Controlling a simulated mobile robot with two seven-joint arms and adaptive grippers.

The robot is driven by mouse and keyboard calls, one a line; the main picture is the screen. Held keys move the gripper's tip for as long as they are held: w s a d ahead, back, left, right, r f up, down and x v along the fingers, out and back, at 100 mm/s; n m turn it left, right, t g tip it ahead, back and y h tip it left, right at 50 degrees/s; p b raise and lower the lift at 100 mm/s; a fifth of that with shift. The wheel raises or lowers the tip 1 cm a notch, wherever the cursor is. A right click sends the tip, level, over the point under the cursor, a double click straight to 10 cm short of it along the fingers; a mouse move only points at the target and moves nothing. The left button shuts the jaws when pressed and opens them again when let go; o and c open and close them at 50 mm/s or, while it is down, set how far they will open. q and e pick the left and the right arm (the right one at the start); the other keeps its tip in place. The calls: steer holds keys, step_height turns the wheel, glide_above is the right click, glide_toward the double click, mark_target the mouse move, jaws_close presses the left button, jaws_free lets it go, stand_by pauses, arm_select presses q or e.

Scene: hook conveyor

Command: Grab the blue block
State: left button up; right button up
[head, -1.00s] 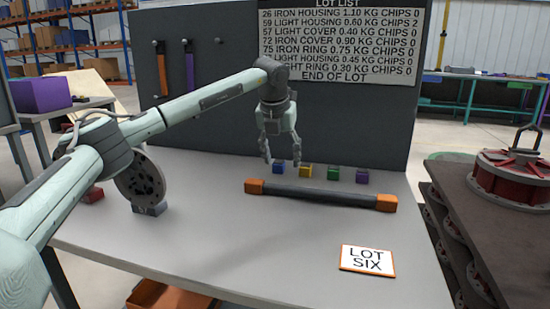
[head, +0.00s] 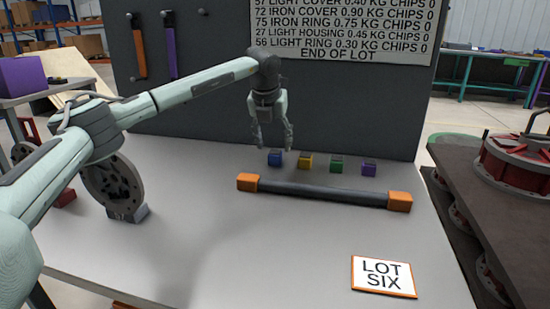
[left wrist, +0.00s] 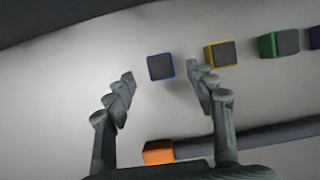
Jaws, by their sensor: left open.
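The blue block (head: 275,158) stands on the grey table near the back panel, at the left end of a row of small blocks. In the left wrist view the blue block (left wrist: 160,67) has a dark top with a blue edge and lies ahead of and between the fingertips, touching neither. My left gripper (head: 273,146) is open and empty, pointing down just above and beside the blue block; its fingers also show in the left wrist view (left wrist: 163,82). My right gripper is not in view.
Yellow (head: 305,161), green (head: 337,164) and purple (head: 369,169) blocks continue the row to the right. A dark bar with orange ends (head: 325,192) lies in front of the row. A "LOT SIX" card (head: 383,276) lies at front right. The table's front middle is clear.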

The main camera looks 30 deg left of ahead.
mark_target(275, 153)
arm_select(q)
steer(key=x, duration=0.4)
steer(key=shift+s+f, duration=0.1)
steer(key=shift+f, duration=0.2)
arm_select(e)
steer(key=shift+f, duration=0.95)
arm_select(q)
steer(key=shift+c, duration=0.5)
steer(key=c, duration=1.2)
steer(key=shift+o, duration=0.2)
steer(key=shift+r, duration=0.1)
